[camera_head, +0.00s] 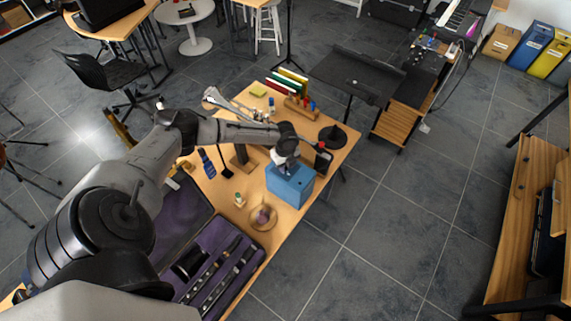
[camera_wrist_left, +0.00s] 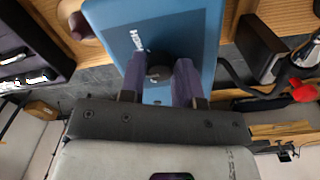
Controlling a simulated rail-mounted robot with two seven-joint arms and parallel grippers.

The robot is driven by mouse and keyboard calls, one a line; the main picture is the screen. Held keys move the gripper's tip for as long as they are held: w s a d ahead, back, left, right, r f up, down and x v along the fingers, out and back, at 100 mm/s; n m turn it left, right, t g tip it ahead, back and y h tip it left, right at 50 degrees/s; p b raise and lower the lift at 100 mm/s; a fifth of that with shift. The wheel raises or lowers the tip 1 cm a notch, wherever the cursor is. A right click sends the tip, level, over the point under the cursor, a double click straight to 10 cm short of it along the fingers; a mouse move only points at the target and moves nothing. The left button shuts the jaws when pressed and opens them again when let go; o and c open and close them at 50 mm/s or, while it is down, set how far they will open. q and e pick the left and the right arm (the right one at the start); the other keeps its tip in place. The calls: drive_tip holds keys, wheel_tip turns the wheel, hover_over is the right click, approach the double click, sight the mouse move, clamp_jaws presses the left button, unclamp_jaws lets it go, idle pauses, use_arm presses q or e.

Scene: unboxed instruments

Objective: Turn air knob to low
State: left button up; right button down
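A blue box (camera_head: 289,188) stands at the right edge of the wooden table in the head view. Its blue face (camera_wrist_left: 190,25) fills the upper middle of the left wrist view. A round dark knob (camera_wrist_left: 159,73) sits on that face, with pale lettering that seems to read HIGH above and left of it. My left gripper (camera_wrist_left: 160,66) is at this face, one finger on each side of the knob. The knob fills the narrow gap between the fingers; whether they press on it is unclear. In the head view the left gripper (camera_head: 288,163) is over the box top, hiding the knob. My right gripper is out of view.
On the table (camera_head: 222,193) lies an open purple-lined case (camera_head: 212,265). A round wooden dish (camera_head: 262,217) is near the box. A black conical object (camera_head: 332,136) and a dark upright block (camera_head: 322,160) stand close behind it.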

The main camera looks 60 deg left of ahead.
use_arm(q)
drive_tip(key=c, duration=0.5)
drive_tip(key=shift+o, duration=0.2)
drive_tip(key=shift+r+n+p, duration=0.15)
drive_tip(key=shift+n+p, duration=0.45)
drive_tip(key=n+p, duration=0.3)
drive_tip(key=n, duration=0.1)
drive_tip(key=n+p, duration=0.2)
drive_tip(key=n, duration=0.2)
drive_tip(key=shift+p, duration=0.3)
drive_tip(key=shift+n+p, duration=0.55)
drive_tip(key=shift+n, duration=0.75)
drive_tip(key=o, duration=0.9)
